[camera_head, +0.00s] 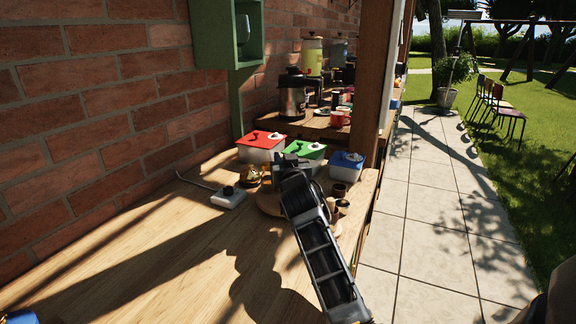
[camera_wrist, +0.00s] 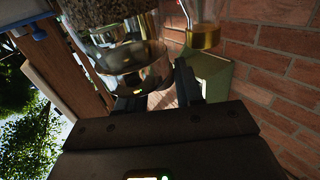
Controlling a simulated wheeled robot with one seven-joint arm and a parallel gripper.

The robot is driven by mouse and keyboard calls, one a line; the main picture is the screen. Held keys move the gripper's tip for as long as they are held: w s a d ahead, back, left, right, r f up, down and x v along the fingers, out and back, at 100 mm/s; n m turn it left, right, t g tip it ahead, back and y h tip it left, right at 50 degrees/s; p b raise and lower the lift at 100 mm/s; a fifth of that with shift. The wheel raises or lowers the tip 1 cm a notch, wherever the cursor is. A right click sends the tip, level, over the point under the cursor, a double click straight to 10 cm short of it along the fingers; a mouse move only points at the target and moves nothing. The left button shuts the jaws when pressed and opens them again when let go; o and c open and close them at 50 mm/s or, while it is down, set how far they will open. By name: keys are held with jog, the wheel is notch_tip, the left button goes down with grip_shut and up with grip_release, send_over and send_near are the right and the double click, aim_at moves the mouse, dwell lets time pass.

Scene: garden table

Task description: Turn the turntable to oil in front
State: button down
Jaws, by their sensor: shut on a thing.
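The round wooden turntable (camera_head: 268,204) stands on the wooden counter, largely covered by my arm in the head view. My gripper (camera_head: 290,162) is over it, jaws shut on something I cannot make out. In the wrist view the dark fingers (camera_wrist: 161,92) have a glass jar with brown grains (camera_wrist: 112,16) close by on the left. A glass vessel with a golden band (camera_wrist: 205,36) is at the upper right, apart from the fingers. I cannot tell whether it is the oil. Small brown cups (camera_head: 343,207) stand at the turntable's right side.
Behind are white boxes with red (camera_head: 260,140), green (camera_head: 305,150) and blue (camera_head: 347,160) lids. A brass object (camera_head: 250,177) and a white switch box (camera_head: 229,197) stand to the left.

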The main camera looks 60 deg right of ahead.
dwell(0.4)
jog(key=c, duration=0.8)
grip_release()
jog(key=b+v, duration=0.2)
jog(key=v, duration=0.4)
jog(key=shift+s+a+f, duration=0.15)
jog(key=shift+a, duration=0.1)
jog(key=shift+s+a, duration=0.3)
jog(key=shift+a, duration=0.15)
